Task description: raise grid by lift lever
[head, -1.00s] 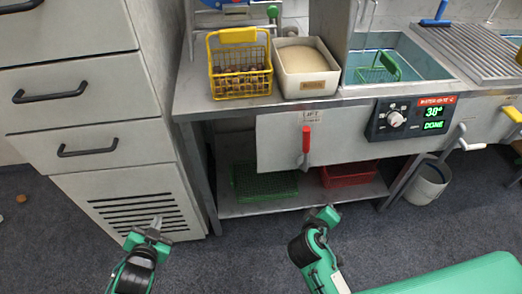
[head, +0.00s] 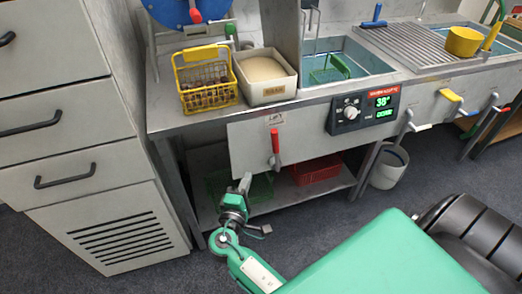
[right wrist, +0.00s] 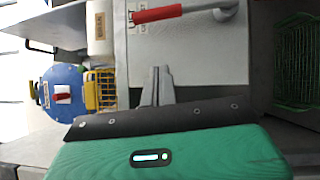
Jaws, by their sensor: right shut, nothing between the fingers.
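A green grid (head: 330,70) sits in the water basin (head: 372,66). My right gripper (head: 245,182) is shut and empty, below and left of the lever, in front of the lower shelf. Its closed fingertips (right wrist: 160,72) point at the panel in the right wrist view, apart from the red handle. My left gripper is not in view.
A yellow basket of chestnuts (head: 206,76) and a tan-filled bin (head: 265,78) stand on the counter. A control box (head: 362,110) is right of the lever. Green and red crates (head: 316,170) lie on the lower shelf. A white bucket (head: 390,166) stands on the floor.

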